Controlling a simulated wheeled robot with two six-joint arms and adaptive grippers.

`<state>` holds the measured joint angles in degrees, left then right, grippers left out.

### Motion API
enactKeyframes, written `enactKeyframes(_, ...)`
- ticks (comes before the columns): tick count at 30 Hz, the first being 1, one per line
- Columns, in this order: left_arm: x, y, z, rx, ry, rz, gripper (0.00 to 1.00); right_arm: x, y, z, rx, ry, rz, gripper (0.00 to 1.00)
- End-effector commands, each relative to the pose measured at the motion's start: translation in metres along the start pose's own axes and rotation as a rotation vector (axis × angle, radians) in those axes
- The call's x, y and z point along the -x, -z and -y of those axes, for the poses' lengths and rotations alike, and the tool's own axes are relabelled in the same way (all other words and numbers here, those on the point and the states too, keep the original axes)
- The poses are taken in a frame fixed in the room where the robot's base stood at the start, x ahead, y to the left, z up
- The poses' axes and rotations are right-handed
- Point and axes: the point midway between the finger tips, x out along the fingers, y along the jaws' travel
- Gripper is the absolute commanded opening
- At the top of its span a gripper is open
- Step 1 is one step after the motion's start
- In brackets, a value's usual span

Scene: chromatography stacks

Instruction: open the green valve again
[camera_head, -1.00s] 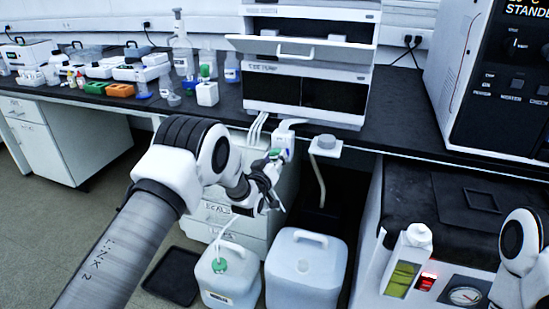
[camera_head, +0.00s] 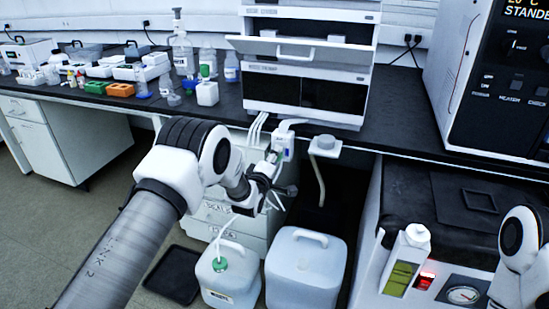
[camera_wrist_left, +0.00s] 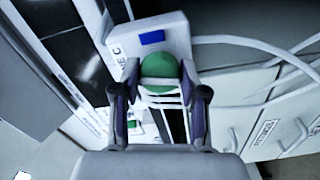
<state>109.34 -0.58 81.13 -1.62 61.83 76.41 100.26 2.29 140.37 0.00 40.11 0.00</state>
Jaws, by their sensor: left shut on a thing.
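The green valve (camera_wrist_left: 160,71) is a round green knob on a white block (camera_wrist_left: 150,37) with a blue mark, in the left wrist view. My left gripper (camera_head: 271,166) is at the valve, below the bench edge in the head view. Its two dark fingers stand on either side of the knob, shut on it. In the head view the fingers and wrist hide most of the knob. Part of my right arm shows at the lower right edge, but its gripper is out of view.
White tubes (camera_wrist_left: 250,42) run right from the block. Below stand two white canisters, one with a green cap (camera_head: 219,264) and one plain (camera_head: 305,270). A white cup holder (camera_head: 324,147) is right of the valve. A pump unit (camera_head: 440,215) stands further right.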

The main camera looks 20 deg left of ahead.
Motion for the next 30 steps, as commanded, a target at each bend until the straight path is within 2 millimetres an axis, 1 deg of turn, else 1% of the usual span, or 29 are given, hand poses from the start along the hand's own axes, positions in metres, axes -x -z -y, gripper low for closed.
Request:
enactKeyframes(6, -0.0001, 0.0007, -0.0003, 0.148, 0.0, -0.001, 0.08, 0.0016, 0.0, 0.0, 0.0, 0.0, 0.0, 0.4)
enactKeyframes(12, -0.0001, 0.0007, 0.0, 0.231, 0.0, -0.001, 0.08, 0.0022, 0.0, 0.0, 0.0, 0.0, 0.0, 0.4)
enactKeyframes(18, 0.0, 0.0007, 0.0001, 0.266, 0.0, -0.002, 0.08, 0.0023, 0.0, 0.0, 0.0, 0.0, 0.0, 0.4)
enactKeyframes(29, 0.0, 0.0007, 0.0004, 0.271, 0.001, -0.002, 0.08, 0.0023, 0.0, 0.0, 0.0, 0.0, 0.0, 0.4)
enactKeyframes(30, 0.0, 0.0007, 0.0004, 0.271, 0.001, -0.002, 0.47, 0.0023, 0.0, 0.0, 0.0, 0.0, 0.0, 0.4)
